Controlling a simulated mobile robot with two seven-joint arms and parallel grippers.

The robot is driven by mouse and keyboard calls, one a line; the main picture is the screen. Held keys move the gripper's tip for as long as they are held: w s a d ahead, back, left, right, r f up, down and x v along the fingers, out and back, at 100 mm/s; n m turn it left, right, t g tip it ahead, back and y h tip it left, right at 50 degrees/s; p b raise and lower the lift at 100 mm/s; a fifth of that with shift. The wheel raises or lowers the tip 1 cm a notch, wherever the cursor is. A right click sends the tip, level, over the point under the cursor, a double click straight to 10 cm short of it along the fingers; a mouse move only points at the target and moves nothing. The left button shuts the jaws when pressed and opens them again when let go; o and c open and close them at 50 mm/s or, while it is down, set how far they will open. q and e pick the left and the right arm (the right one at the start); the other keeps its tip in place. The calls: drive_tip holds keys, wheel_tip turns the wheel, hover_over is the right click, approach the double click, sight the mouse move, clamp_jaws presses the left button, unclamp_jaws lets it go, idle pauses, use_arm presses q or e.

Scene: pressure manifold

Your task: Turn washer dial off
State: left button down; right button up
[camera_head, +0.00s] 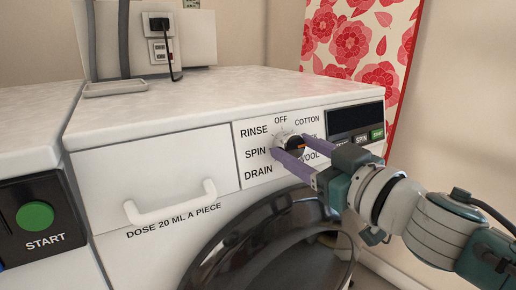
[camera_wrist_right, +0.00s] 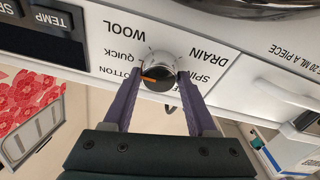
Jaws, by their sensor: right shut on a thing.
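The washer dial (camera_head: 293,142) is a round dark-faced knob with a light rim and an orange pointer, on the washer's white front panel. In the head view the pointer lies toward the right, away from OFF at the top. In the right wrist view the dial (camera_wrist_right: 159,76) has its pointer toward the QUICK and COTTON side. My right gripper (camera_head: 290,146) is shut on the dial, with one purple finger on each side of it. Its fingers also show in the right wrist view (camera_wrist_right: 160,82). They hide part of the labels. My left gripper is not in view.
Right of the dial are a dark display (camera_head: 354,120) and small buttons, with green START (camera_head: 377,134). A drawer handle (camera_head: 170,205) sticks out at left, and the round door (camera_head: 275,245) is below. A neighbouring machine has a green START button (camera_head: 35,216).

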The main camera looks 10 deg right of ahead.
drive_tip(key=c, duration=0.7)
drive_tip(key=shift+n, duration=0.4)
drive_tip(key=n+y, duration=0.1)
drive_tip(key=n, duration=0.3)
drive_tip(key=shift+d+g+p, duration=0.1)
drive_tip(key=shift+g+p, duration=0.25)
drive_tip(key=shift+g, duration=0.05)
drive_tip(key=n, duration=0.3)
drive_tip(key=n+g+y+p, duration=0.1)
drive_tip(key=n, duration=0.1)
drive_tip(key=shift+w+r+n, duration=0.1)
drive_tip(key=shift+r+n, duration=0.05)
drive_tip(key=shift+n, duration=0.25)
drive_tip(key=n+p, duration=0.1)
drive_tip(key=n, duration=0.2)
drive_tip(key=n+g, duration=0.1)
drive_tip(key=n, duration=0.1)
drive_tip(key=shift+d+n+g+y+p, duration=0.1)
drive_tip(key=shift+n+g+y+p, duration=0.2)
drive_tip(key=shift+n+p, duration=0.1)
drive_tip(key=n+p, duration=0.1)
drive_tip(key=n, duration=0.1)
drive_tip(key=shift+n+g, duration=0.3)
drive_tip(key=shift+n, duration=0.5)
